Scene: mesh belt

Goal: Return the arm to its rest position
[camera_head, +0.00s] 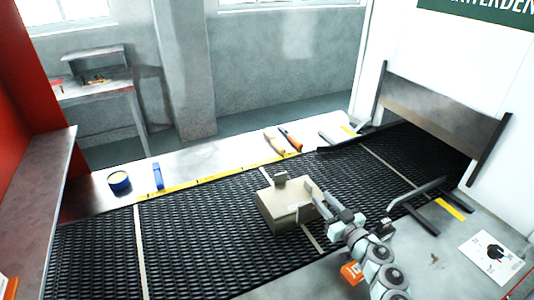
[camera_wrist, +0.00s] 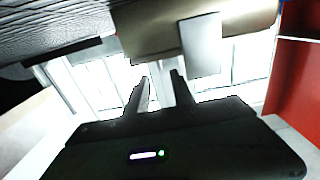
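My arm comes in from the lower right in the head view, and my gripper (camera_head: 318,205) is at the right side of a tan cardboard box (camera_head: 278,213) on the belt. In the wrist view the two fingers of my gripper (camera_wrist: 160,78) stand apart with nothing between them. The box (camera_wrist: 150,28) shows along the top of that view, beyond the fingertips, with a pale flap or label hanging from it. I cannot tell whether a finger touches the box.
The black mesh belt (camera_head: 190,240) runs to an opening at the back right. An orange item (camera_head: 351,272) lies beside my arm. A paper sheet (camera_head: 491,258) lies at right.

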